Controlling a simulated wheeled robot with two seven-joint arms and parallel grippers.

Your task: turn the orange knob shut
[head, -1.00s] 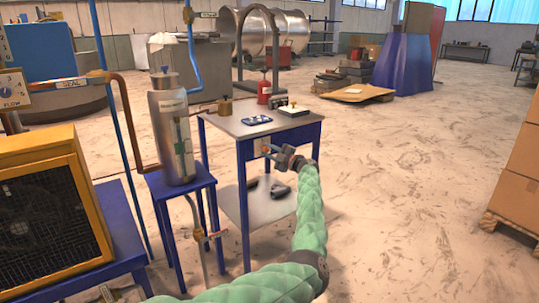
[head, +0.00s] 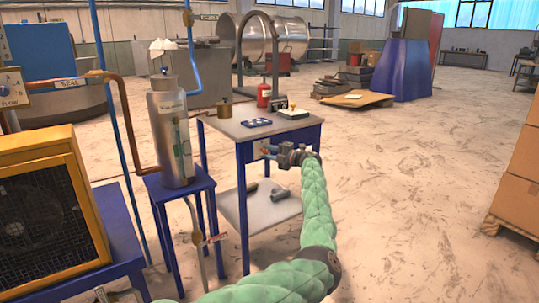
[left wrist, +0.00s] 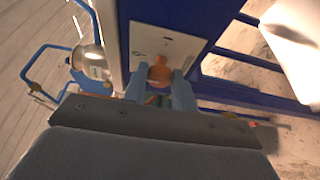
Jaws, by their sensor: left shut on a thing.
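The orange knob (left wrist: 158,74) sits on a pale plate (left wrist: 160,42) fixed to the blue frame of the work table. My left gripper (left wrist: 160,84) has one finger on each side of the knob and is shut on it. In the head view the left gripper (head: 272,153) reaches the table's front side, just below the top. The knob is tiny there, and the fingers partly cover it. The knob's turn position is hard to read. My right gripper is not in view.
The table top (head: 230,128) holds a brass weight (head: 225,110), a red bottle (head: 264,95), a blue tray (head: 257,122) and a pale box (head: 294,113). A metal flask (head: 170,130) stands on a blue stand to the left. Open floor lies to the right.

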